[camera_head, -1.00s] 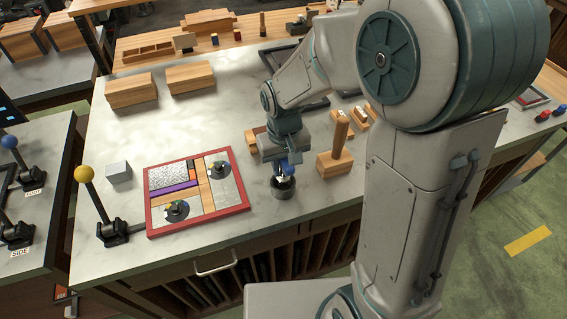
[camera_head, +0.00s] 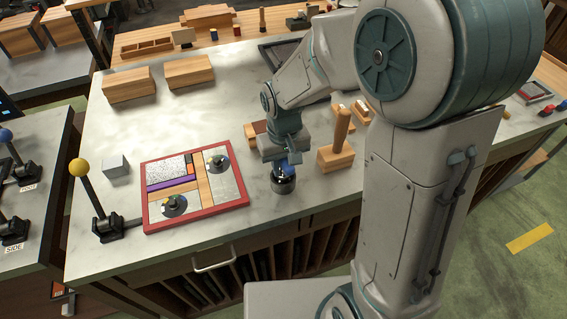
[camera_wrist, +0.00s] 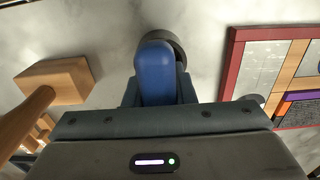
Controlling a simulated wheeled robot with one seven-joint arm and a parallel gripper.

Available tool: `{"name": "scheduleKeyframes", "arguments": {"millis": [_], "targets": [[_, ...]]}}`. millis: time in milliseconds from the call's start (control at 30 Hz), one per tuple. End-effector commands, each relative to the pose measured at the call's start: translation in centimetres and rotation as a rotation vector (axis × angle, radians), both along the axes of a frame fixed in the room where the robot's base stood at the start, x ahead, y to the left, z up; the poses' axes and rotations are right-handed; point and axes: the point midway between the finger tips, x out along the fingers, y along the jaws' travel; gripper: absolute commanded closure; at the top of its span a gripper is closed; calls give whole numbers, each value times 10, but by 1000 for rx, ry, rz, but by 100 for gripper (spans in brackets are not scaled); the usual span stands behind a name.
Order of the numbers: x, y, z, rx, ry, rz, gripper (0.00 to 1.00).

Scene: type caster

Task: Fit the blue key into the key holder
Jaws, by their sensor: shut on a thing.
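My gripper (camera_head: 283,166) is shut on the blue key (camera_wrist: 156,72), which hangs below it near the front edge of the worktop. The key's blue part also shows between the fingers in the head view (camera_head: 282,168). A dark round key holder (camera_head: 284,185) stands on the worktop directly below the gripper. In the wrist view, the holder's grey rim (camera_wrist: 178,44) shows behind the blue key. The key's lower end is hidden, so I cannot tell how far it is inside the holder.
A red-framed puzzle board (camera_head: 222,207) lies to the left of the holder. A wooden block with an upright peg (camera_head: 336,157) stands close on the right. A yellow-knobbed lever (camera_head: 80,168) is at the far left. The middle of the worktop is clear.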

Motion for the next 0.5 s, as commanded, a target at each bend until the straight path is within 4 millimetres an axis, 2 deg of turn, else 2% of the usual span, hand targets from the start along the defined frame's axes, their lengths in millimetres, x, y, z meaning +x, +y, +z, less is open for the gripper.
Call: {"name": "scheduleKeyframes", "arguments": {"millis": [400,433,500], "targets": [[0,0,-11,0,-1,0,100],[0,0,-11,0,-1,0,74],[0,0,-10,0,-1,0,54]]}}
